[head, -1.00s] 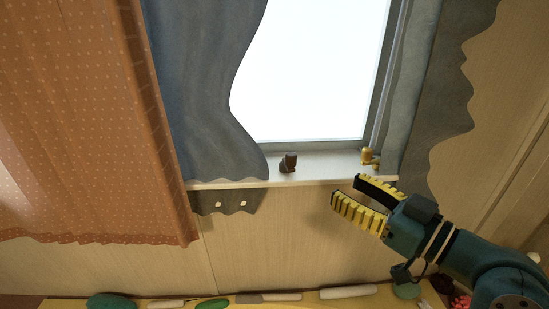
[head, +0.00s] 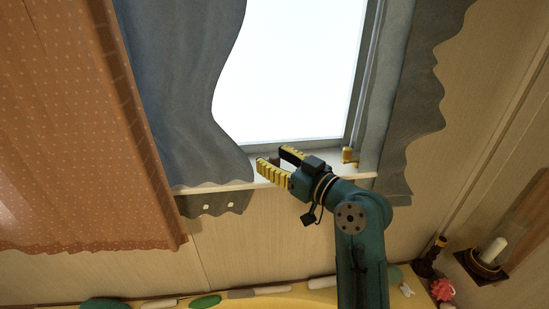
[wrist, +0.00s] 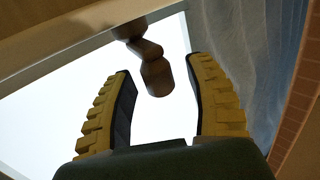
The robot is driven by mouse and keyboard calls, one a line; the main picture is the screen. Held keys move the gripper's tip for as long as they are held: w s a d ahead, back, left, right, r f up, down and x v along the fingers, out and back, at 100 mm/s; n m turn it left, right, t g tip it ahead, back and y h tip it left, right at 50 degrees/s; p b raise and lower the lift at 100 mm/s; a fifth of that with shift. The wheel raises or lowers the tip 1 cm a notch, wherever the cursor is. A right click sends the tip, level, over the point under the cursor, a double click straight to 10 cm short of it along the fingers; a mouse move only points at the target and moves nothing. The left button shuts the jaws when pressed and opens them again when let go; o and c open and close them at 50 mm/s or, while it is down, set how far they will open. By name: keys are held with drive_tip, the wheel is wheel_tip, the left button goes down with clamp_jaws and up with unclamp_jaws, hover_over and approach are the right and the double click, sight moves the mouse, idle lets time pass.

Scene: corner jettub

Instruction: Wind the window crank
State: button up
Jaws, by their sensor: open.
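The window crank (wrist: 155,70) is a small dark brown piece with a bent arm and a rounded knob. In the wrist view it hangs from the sill edge at the top, its knob showing in the gap between my fingertips. My gripper (head: 274,159) is open at the window sill (head: 215,188), its yellow ribbed fingers on either side of the crank's place. In the wrist view my gripper (wrist: 160,72) shows both fingers apart, with nothing clamped. In the head view the crank is mostly hidden by the fingers. Contact cannot be told.
A blue-grey curtain (head: 185,85) hangs close left of my gripper, another (head: 415,100) at the right. A golden fitting (head: 349,155) sits on the sill's right. An orange dotted curtain (head: 75,130) is far left. Several objects line the yellow ledge (head: 262,299) below.

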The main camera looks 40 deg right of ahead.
clamp_jaws()
drive_tip(key=shift+a, duration=0.1)
